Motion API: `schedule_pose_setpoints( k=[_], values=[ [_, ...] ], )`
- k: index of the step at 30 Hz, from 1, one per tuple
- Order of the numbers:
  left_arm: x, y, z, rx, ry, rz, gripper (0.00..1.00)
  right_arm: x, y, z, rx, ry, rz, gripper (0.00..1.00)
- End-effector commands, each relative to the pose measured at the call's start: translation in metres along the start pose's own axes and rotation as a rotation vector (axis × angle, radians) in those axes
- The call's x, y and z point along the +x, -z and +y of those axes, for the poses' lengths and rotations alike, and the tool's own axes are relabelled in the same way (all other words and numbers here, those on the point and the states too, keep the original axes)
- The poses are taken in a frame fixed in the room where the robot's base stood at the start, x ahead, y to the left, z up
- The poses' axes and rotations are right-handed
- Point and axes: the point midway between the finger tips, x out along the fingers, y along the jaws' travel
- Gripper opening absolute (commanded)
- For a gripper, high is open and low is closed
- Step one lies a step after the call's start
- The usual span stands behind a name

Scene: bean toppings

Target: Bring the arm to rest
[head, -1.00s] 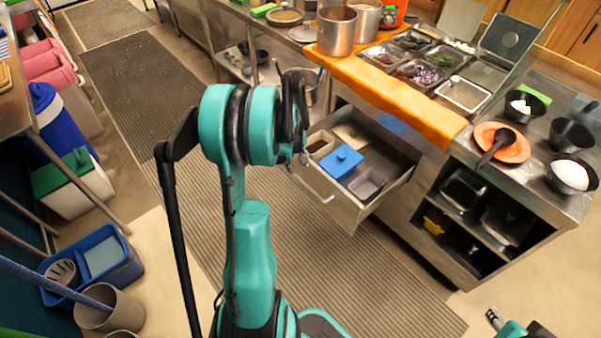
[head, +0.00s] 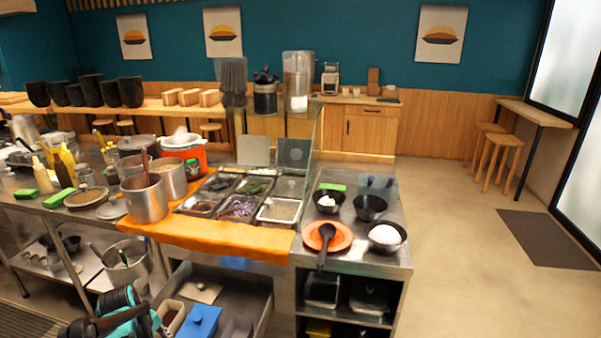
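Only a black and teal piece of my arm shows at the bottom left of the head view, in front of the open drawer. No fingertips show on it, and I see neither my left nor my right gripper. Below the counter, the open drawer (head: 258,300) holds a blue lidded box (head: 201,321), a grey container (head: 237,328) and a container of dark contents (head: 171,318).
The steel counter (head: 385,268) carries topping pans (head: 238,206), black bowls (head: 370,207), an orange plate (head: 340,238) with a black ladle (head: 324,245), and a steel pot (head: 145,198). An orange cloth (head: 225,238) hangs over its front.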

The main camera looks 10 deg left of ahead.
Motion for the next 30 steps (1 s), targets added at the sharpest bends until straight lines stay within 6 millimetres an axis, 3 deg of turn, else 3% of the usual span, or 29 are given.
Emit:
schedule_pose_setpoints(
  k=[1,7,12,16,21,30],
  values=[
    [-0.017,-0.024,0.011,0.089,-0.015,0.014,0.36,0.0,0.0,0.0,0.0,0.0,0.0,0.4],
    [-0.074,-0.107,0.034,0.466,-0.084,0.095,0.36,0.0,0.0,0.0,0.0,0.0,0.0,0.4],
    [-0.107,-0.175,0.032,0.783,-0.15,0.171,0.36,0.0,0.0,0.0,0.0,0.0,0.0,0.4],
    [-0.122,-0.219,0.021,1.006,-0.199,0.23,0.36,0.0,0.0,0.0,0.0,0.0,0.0,0.4],
    [-0.13,-0.254,0.008,1.205,-0.247,0.291,0.36,0.0,0.0,0.0,0.0,0.0,0.0,0.4],
    [-0.132,-0.266,0.003,1.288,-0.269,0.32,0.36,0.0,0.0,0.0,0.0,0.0,0.0,0.4]
  ],
)
